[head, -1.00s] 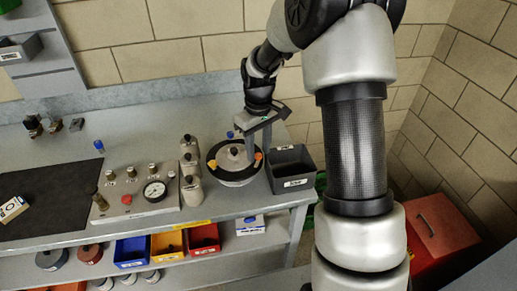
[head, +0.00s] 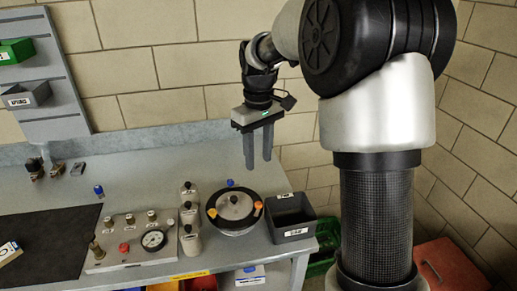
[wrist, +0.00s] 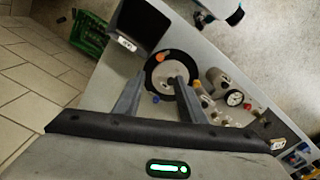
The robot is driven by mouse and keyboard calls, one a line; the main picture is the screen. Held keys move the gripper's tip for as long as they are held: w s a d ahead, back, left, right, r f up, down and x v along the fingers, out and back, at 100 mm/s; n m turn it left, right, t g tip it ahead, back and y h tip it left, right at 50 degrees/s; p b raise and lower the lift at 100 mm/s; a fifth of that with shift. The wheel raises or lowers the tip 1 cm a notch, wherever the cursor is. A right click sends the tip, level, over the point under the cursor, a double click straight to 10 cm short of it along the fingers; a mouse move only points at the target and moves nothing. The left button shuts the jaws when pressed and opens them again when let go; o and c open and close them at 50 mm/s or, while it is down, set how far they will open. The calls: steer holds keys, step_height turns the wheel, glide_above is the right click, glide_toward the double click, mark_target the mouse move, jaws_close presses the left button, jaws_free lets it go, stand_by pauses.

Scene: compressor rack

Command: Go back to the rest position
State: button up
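My gripper (head: 259,165) hangs above the back of the bench, fingers pointing down with a gap between them, open and empty. In the wrist view my gripper (wrist: 155,90) shows its two fingers apart with nothing between them. Below it is a round pot with a black rim and grey lid (head: 235,206), with orange and blue knobs around the rim. The pot also shows in the wrist view (wrist: 165,72), beyond the fingertips. The gripper is clear of the pot.
A dark grey bin (head: 292,217) stands right of the pot. A black mat (head: 45,245) lies farther left. A green crate (head: 322,250) is on the floor. Air around the gripper is free.

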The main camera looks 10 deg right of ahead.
steer(key=shift+r, duration=0.8)
steer(key=s+r+m+t+p, duration=0.3)
steer(key=s+r, duration=0.8)
steer(key=s, duration=0.3)
steer(key=s+f+m+t+p, duration=0.1)
steer(key=s+m+t, duration=0.1)
steer(key=s, duration=0.9)
steer(key=shift+t, duration=0.3)
